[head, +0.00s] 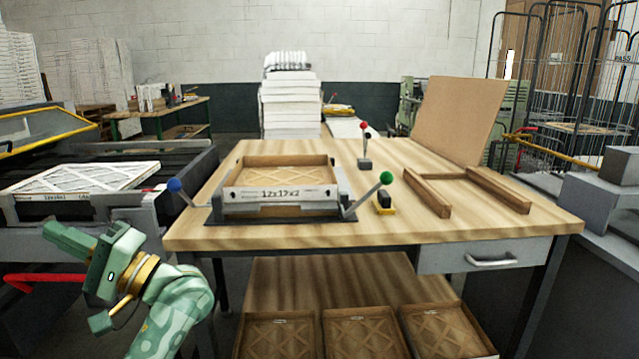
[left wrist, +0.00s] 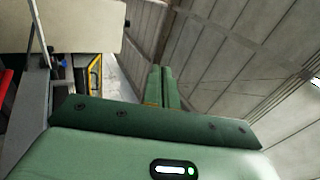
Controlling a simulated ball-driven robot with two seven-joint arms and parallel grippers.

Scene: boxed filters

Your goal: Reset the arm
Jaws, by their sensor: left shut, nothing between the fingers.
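My left arm is green and comes in at the lower left of the head view. Its left gripper (head: 60,233) points left, in the air beside the table's front left corner, over the side of the conveyor. In the left wrist view the two green fingers of the left gripper (left wrist: 161,88) lie side by side, shut, with nothing between them. Behind them in that view are a ceiling and wall panels. My right gripper is in neither view.
A wooden table (head: 400,234) holds a framed filter (head: 280,172) in a fixture with blue and green knobbed levers, a red-knobbed lever (head: 364,150) and a wooden U-frame (head: 490,190). A conveyor (head: 150,215) with a white filter (head: 85,177) stands left. Filter trays (head: 365,335) lie below.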

